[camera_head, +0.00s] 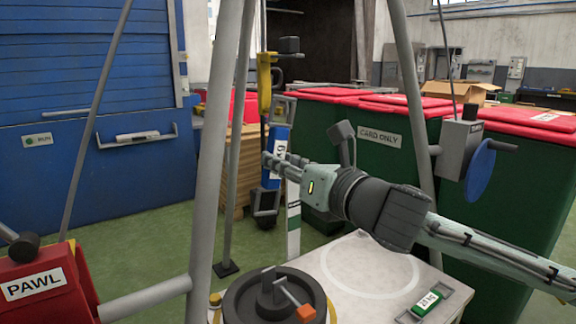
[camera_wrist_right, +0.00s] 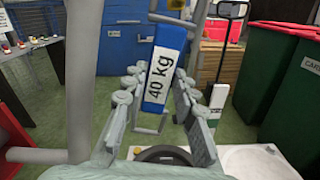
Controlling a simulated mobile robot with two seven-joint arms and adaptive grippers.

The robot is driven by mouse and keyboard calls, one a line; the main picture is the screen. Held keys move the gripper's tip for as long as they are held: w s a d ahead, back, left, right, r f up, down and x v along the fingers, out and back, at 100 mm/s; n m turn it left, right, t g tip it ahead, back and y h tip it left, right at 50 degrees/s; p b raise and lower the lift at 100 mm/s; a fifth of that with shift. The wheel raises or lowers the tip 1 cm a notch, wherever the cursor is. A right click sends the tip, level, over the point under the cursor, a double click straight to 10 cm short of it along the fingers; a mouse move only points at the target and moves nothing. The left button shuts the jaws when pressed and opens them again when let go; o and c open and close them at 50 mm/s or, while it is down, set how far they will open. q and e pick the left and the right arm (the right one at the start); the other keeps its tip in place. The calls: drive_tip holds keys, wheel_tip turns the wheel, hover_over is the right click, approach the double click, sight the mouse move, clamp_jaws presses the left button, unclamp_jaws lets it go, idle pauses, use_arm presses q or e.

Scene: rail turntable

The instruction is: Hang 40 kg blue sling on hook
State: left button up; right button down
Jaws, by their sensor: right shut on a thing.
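The blue sling (camera_wrist_right: 158,62) has a white label reading 40 kg. It stands nearly upright, slightly tilted, between the fingers of my right gripper (camera_wrist_right: 157,88) in the right wrist view. In the head view my right gripper (camera_head: 273,166) reaches in from the right and is shut on the sling, whose blue upper part (camera_head: 280,134) shows above the fingers. The sling is held up, apart from the white table. I cannot clearly make out the hook in either view. My left gripper is not in view.
Grey tripod legs (camera_head: 213,150) stand around the work area. A round black base with an orange lever (camera_head: 293,300) sits on the white tabletop (camera_head: 375,252), near a green 25 kg piece (camera_head: 428,302). A red PAWL box (camera_head: 40,286) is at left. Green bins (camera_head: 375,150) stand behind.

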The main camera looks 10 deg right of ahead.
drive_tip(key=shift+x, duration=0.75)
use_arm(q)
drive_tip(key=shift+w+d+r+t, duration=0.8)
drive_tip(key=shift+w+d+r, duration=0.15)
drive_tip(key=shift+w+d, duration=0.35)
use_arm(e)
drive_tip(key=shift+x, duration=0.95)
drive_tip(key=shift+f, duration=0.15)
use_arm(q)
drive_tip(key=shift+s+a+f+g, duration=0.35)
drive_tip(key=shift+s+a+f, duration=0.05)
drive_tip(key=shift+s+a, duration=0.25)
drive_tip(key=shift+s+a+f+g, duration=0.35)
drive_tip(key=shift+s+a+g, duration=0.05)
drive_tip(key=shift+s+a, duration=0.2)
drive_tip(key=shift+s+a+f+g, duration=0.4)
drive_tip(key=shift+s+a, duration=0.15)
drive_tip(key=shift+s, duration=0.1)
use_arm(e)
drive_tip(key=shift+w+a+f, duration=0.2)
drive_tip(key=shift+w+f, duration=0.3)
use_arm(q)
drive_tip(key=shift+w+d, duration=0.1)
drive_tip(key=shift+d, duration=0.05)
use_arm(e)
drive_tip(key=c, duration=1.1)
unclamp_jaws()
drive_tip(key=shift+c, duration=0.2)
